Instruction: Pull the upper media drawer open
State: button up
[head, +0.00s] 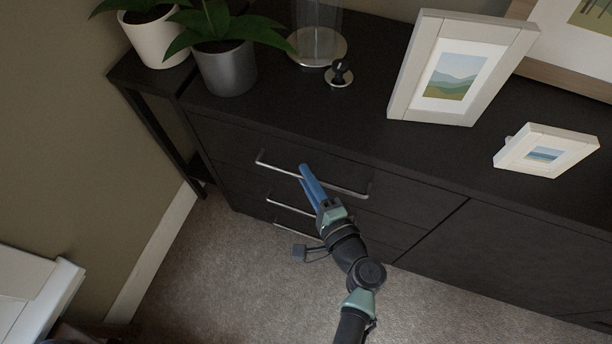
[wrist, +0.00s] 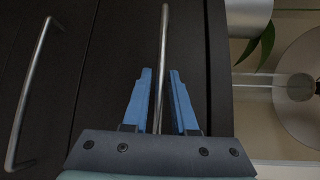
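The upper media drawer (head: 234,141) is the top one in a dark cabinet and looks closed, its front in line with the cabinet face. Its long silver bar handle (head: 340,188) runs across the front; in the wrist view the handle (wrist: 164,40) passes between my two blue fingers. My gripper (head: 305,172) is at the handle, near its middle. In the wrist view my gripper (wrist: 160,85) is open, with a finger on each side of the bar and gaps showing between. Part of the handle is hidden behind my fingers in the head view.
Lower drawers have handles too, one (head: 290,204) just below. On the cabinet top stand a grey-potted plant (head: 227,68), a glass cylinder (head: 318,45), a small black-knobbed item (head: 339,75) and picture frames (head: 460,75). Carpet (head: 230,270) in front is clear.

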jog(key=shift+w+a, duration=0.2)
jog(key=shift+w, duration=0.2)
grip_shut()
dwell(1.2)
